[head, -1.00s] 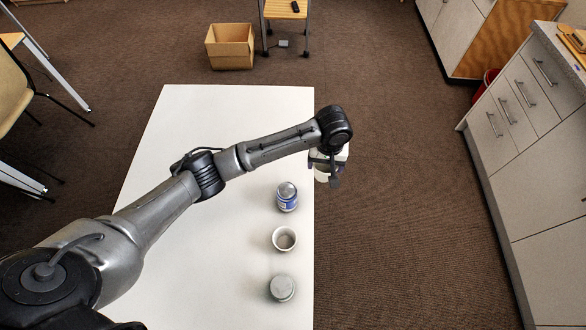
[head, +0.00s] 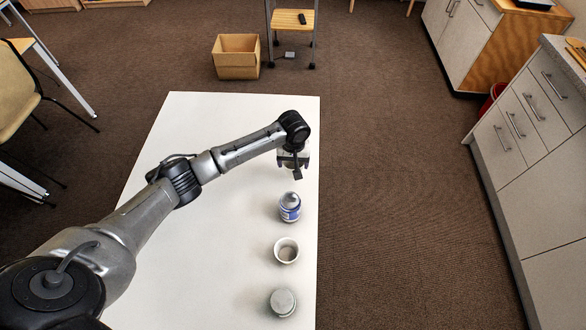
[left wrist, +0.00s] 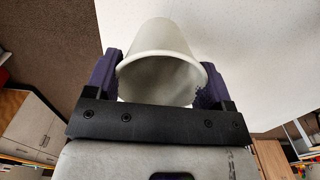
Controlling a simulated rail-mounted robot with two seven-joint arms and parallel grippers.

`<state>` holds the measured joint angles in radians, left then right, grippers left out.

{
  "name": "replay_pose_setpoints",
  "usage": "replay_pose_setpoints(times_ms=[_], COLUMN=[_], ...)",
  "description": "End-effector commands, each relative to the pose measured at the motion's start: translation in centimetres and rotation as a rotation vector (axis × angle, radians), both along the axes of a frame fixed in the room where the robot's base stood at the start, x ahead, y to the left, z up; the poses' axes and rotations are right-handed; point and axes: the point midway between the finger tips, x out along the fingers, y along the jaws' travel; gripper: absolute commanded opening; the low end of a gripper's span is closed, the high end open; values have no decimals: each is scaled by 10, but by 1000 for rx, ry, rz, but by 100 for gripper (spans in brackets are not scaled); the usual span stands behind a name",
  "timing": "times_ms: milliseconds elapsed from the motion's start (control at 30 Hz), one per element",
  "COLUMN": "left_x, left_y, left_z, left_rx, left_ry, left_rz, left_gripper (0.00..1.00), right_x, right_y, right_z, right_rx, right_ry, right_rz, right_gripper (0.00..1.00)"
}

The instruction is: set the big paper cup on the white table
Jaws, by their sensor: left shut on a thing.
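My left gripper (head: 293,165) is in the head view, over the right part of the white table (head: 215,130), near its right edge. In the left wrist view its purple fingers (left wrist: 160,80) are shut on a plain off-white cup (left wrist: 160,45), which looks like the big paper cup. The cup's open mouth faces the wrist camera. In the head view the arm and gripper hide most or all of the cup, and I cannot tell its height over the table. My right gripper is not in view.
A blue-and-white can (head: 290,208), a small white cup (head: 286,250) and a grey round-topped object (head: 282,302) stand in a row along the table's right side. The table's far left part is clear. A cardboard box (head: 236,60) stands on the floor beyond.

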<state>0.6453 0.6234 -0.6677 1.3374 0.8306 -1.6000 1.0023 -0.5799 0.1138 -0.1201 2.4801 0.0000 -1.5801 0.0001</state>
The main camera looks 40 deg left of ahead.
Motion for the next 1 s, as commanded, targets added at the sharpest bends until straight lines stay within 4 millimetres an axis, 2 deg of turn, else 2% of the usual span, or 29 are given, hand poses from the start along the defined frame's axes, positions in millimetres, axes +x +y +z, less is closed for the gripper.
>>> replay_pose_setpoints(times_ms=[167,433,900,933,1000], left_x=[0,0,0,0,0], left_y=[1,1,1,1,1], left_z=[-8,-40,-44,-44,-44], left_rx=[-1,1,1,1,1], left_ry=[1,1,1,0,0], left_rz=[0,0,1,1,0], left_gripper=[54,54,54,78,85], right_x=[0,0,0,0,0], right_y=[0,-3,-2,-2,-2], right_z=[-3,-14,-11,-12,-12], right_rx=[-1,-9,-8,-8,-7], right_ry=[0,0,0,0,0], right_rz=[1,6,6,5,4], right_gripper=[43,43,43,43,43])
